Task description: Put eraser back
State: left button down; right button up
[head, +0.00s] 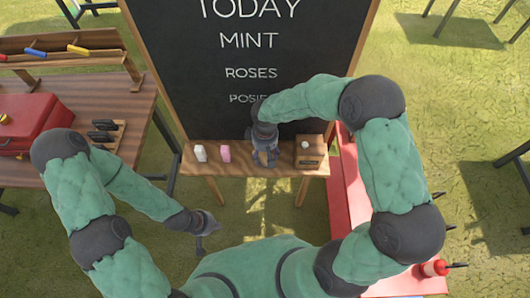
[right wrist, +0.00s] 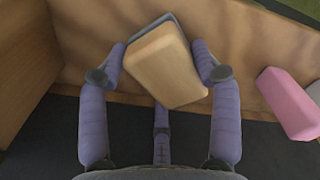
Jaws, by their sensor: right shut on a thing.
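The eraser (right wrist: 158,65), a pale wooden block with a dark grey pad, sits tilted between the fingers of my right gripper (right wrist: 165,65) in the right wrist view. The gripper is shut on it. In the head view my right gripper (head: 265,155) points down at the wooden ledge (head: 235,171) of the blackboard, between the pink chalk (head: 224,153) and a wooden box (head: 311,152). I cannot tell whether the eraser touches the ledge. My left gripper (head: 204,224) hangs empty in front of the ledge; its opening is unclear.
White chalk (head: 200,153) stands left of the pink chalk on the ledge. The blackboard (head: 250,75) rises behind. A table with a red toolbox (head: 30,120) is at left, a red bench (head: 347,190) at right. The pink chalk (right wrist: 288,103) is close beside the gripper.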

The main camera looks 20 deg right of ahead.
jog(key=o, duration=0.7)
jog(key=shift+f, duration=0.15)
jog(key=shift+o, duration=0.2)
jog(key=shift+r, duration=0.5)
notch_tip(320, 180, up, 11)
jog(key=p, duration=0.3)
jog(key=shift+r, duration=0.15)
